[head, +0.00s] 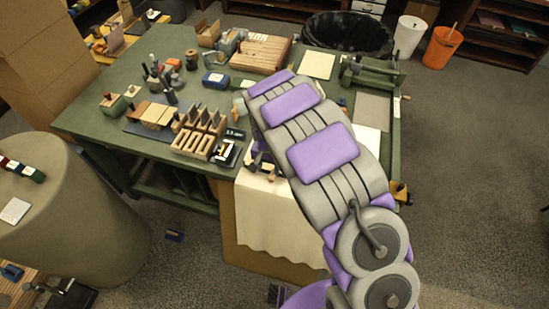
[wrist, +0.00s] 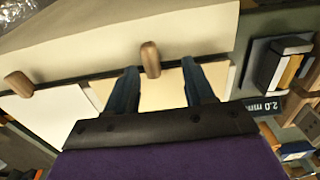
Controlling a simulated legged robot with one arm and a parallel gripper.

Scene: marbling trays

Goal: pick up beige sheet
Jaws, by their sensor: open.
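In the wrist view a pale beige sheet (wrist: 165,92) lies flat on the table between and beyond my gripper's fingers. My gripper (wrist: 160,76) is open and empty, with its two dark blue fingers spread over this sheet. Whether the fingertips touch it I cannot tell. A dark rod with wooden knobs (wrist: 150,60) crosses the view at the fingertips. Another pale beige sheet (head: 318,65) lies at the table's back, apart from my gripper.
A large cream cloth (wrist: 120,35) hangs over the table's front edge, also in the head view (head: 272,220). A whiter sheet (wrist: 62,112) lies to the left. A black holder (wrist: 265,68) with small blocks stands at right. Wooden racks (head: 195,140) crowd the green table (head: 85,120).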

